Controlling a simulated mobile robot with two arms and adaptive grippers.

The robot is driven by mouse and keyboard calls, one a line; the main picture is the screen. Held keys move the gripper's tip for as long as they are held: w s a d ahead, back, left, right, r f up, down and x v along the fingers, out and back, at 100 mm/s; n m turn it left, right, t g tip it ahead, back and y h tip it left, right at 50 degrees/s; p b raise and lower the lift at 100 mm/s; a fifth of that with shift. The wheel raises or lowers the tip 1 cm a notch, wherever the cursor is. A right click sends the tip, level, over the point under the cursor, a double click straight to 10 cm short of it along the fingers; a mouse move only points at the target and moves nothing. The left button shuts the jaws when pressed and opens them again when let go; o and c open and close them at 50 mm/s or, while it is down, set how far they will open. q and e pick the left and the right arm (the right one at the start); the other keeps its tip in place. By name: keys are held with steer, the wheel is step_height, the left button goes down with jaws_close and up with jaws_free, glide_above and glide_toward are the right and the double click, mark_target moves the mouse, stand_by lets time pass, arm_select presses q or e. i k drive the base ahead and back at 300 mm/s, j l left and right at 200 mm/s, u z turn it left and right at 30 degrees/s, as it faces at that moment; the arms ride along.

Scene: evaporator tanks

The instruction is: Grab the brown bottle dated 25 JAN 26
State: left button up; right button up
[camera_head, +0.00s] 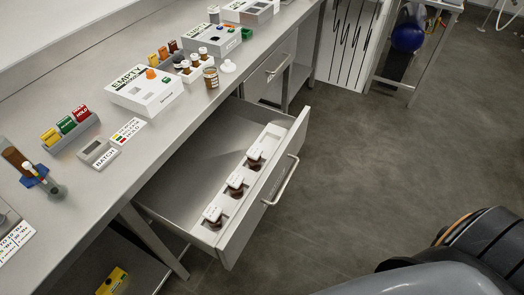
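An open drawer (177,206) under the counter holds a white tray with three brown bottles: a near one (214,222), a middle one (237,190) and a far one (256,163). Each has a white tag or label at its top; the dates are too small to read. A brown jar (211,78) with a pale label stands on the counter beside a white rack (196,72) of small brown bottles with white tops. I cannot tell which bottle is dated 25 JAN 26. Neither of my grippers is in view.
The counter carries a white box marked EMPTY (145,92), a grey holder (72,138) with coloured blocks and a BATCH tray (98,151). The drawer front with its handle (281,181) juts over the floor. Open floor (375,165) lies right of it.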

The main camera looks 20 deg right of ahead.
mark_target(212, 214)
steer(key=i+l+u, duration=0.25)
steer(key=l, duration=0.25)
steer(key=l+u, duration=0.25)
steer(key=l, duration=0.3)
steer(key=i+l+u, duration=0.1)
steer(key=l+u, duration=0.15)
steer(key=l, duration=0.3)
